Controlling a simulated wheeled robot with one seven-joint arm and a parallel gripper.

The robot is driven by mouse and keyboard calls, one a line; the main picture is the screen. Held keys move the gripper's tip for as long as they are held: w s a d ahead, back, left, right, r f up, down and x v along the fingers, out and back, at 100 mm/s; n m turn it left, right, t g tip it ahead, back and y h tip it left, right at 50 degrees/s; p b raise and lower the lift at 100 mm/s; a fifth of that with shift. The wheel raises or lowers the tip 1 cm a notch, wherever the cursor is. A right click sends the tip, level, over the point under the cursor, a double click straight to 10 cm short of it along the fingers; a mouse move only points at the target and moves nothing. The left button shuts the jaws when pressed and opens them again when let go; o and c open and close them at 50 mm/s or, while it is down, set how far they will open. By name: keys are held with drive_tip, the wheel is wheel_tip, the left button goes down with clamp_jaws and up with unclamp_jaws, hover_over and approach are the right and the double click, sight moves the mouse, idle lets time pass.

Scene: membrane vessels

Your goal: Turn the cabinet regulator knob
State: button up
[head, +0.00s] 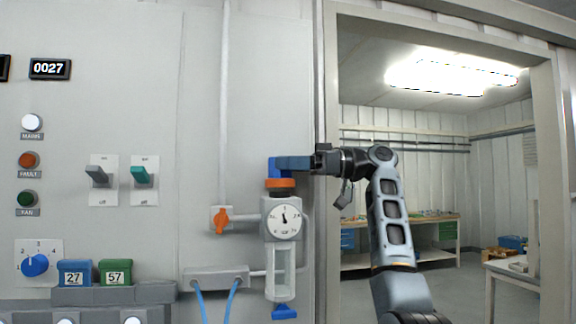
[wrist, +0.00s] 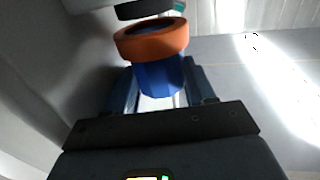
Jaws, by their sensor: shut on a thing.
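The regulator (head: 284,219) is on the cabinet wall beside the doorway, with a round gauge, a clear bowl below and an orange ring (head: 281,184) near its top. Its blue knob (head: 272,166) sits above the ring, partly hidden by my gripper (head: 288,163). My gripper reaches in from the right and is shut on the blue knob. In the wrist view the knob (wrist: 160,78) lies between the two fingers, with the orange ring (wrist: 150,41) just beyond it. The gauge needle points roughly upward.
An orange valve handle (head: 221,220) is on the pipe left of the regulator. Switches (head: 98,176), lamps and a blue dial (head: 35,265) are farther left. A door frame (head: 331,250) stands close on the right, with a workbench (head: 440,228) in the room beyond.

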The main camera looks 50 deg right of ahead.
drive_tip(key=o, duration=1)
drive_tip(key=shift+o, duration=0.2)
drive_tip(key=shift+h, duration=0.3)
